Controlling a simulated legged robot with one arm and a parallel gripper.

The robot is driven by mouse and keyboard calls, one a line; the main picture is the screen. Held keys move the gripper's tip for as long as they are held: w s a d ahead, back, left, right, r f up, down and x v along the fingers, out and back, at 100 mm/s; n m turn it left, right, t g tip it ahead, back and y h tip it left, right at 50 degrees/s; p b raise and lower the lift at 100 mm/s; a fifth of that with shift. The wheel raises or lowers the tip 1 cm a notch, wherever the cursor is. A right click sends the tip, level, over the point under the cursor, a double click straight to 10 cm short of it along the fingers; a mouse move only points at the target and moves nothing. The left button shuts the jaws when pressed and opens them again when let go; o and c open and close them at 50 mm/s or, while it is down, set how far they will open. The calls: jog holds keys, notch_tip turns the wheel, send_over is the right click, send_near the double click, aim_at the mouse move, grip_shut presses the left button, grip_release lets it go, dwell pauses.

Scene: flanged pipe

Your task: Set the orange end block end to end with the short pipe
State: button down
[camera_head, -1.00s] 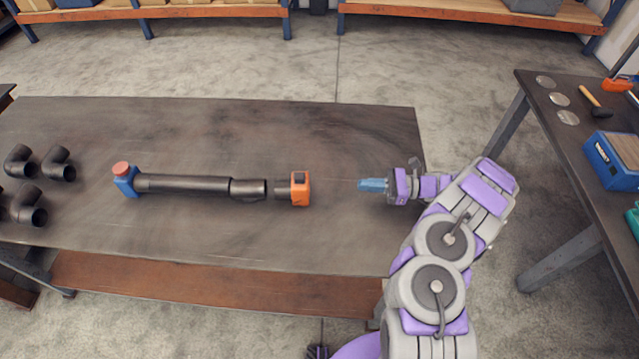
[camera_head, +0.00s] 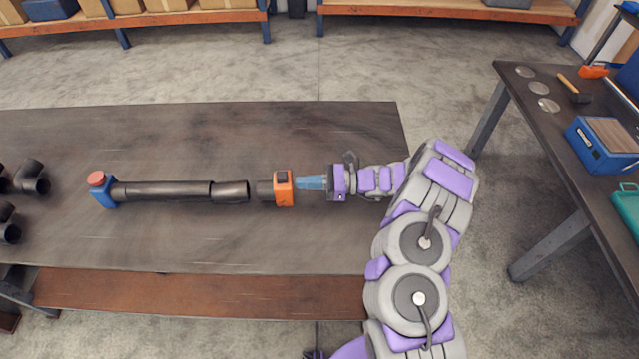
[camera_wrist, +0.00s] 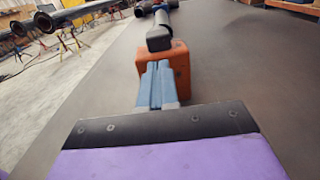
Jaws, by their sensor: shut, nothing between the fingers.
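The orange end block (camera_head: 284,189) lies on the dark table with its short black stub (camera_head: 264,190) facing left. The short pipe (camera_head: 230,191) is a black piece to its left, roughly in line, with a small gap between the stub and its end. My gripper (camera_head: 299,183) is shut and empty, its blue fingertips close to the block's right face. In the wrist view, the fingers (camera_wrist: 157,84) point at the orange block (camera_wrist: 178,62); whether they touch it I cannot tell. The pipe beyond is partly hidden behind the block.
A longer black pipe (camera_head: 165,192) runs left from the short pipe to a blue block with a red cap (camera_head: 103,189). Black elbow fittings (camera_head: 32,178) lie at the far left. The table (camera_head: 300,130) is clear behind and in front of the row.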

aim_at(280, 190)
jog(key=shift+a, duration=0.5)
jog(key=shift+a, duration=1)
jog(key=shift+a, duration=0.1)
